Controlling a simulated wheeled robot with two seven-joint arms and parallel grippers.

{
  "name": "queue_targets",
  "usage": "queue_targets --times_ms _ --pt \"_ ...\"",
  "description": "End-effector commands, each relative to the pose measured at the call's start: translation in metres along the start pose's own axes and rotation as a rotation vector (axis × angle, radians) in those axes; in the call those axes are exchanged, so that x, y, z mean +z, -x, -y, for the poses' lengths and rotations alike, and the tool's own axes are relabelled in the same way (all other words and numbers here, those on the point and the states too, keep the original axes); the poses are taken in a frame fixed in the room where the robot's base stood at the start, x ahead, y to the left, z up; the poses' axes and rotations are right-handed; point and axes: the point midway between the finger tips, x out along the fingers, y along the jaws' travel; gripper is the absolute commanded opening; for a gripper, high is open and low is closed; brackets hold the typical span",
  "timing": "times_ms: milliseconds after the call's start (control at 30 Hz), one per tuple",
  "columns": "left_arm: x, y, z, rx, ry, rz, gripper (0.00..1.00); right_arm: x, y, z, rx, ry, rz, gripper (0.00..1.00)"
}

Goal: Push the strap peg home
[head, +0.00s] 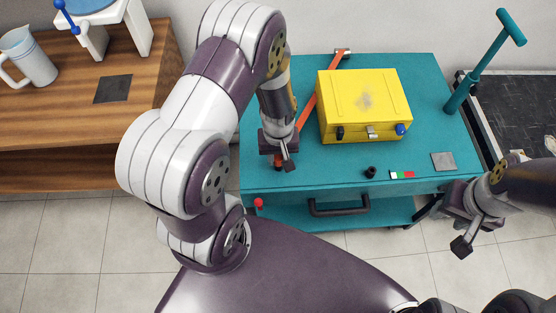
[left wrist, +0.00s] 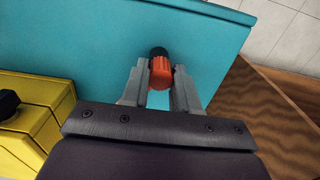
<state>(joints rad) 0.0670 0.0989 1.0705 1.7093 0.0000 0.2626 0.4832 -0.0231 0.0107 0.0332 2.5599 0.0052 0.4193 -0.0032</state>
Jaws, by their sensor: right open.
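An orange strap (head: 308,103) runs over the teal cart top (head: 270,75) from a metal bracket (head: 342,52) at the back toward the front left. Under my left gripper (head: 285,157) is a peg with an orange ribbed head (left wrist: 161,72) and a dark part (left wrist: 158,52) beyond it. In the left wrist view my left gripper (left wrist: 162,82) has one finger against each side of the orange head. How deep the peg sits is hidden. My right gripper (head: 474,226) is open and empty, off the cart's front right corner.
A yellow case (head: 363,105) stands right beside the strap. A black knob (head: 370,172), a coloured strip (head: 402,175) and a grey square (head: 443,161) lie along the cart's front. A teal T-handle post (head: 485,60) rises at the right. A wooden table (head: 60,100) stands left.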

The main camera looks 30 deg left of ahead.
Motion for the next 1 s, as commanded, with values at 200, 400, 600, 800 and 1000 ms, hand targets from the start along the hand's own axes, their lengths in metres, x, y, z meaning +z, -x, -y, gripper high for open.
queue_targets --times_ms 200,400,600,800,1000 --pt "0.000 0.004 0.000 0.000 0.000 0.000 0.00 0.000 0.004 0.000 0.000 0.000 0.000 0.43" --pt "0.000 0.035 0.000 0.000 0.000 0.000 0.00 -0.004 0.034 0.000 0.000 0.000 0.000 0.43" --pt "0.000 0.052 0.000 0.000 0.000 0.000 0.00 -0.006 0.051 0.000 0.000 0.000 0.000 0.43" --pt "0.000 0.049 0.000 0.000 0.000 0.000 0.00 -0.005 0.048 0.000 0.000 0.000 0.001 0.43" --pt "0.000 0.049 0.000 0.000 0.000 0.000 0.00 -0.005 0.048 0.000 0.000 0.000 0.001 0.43"
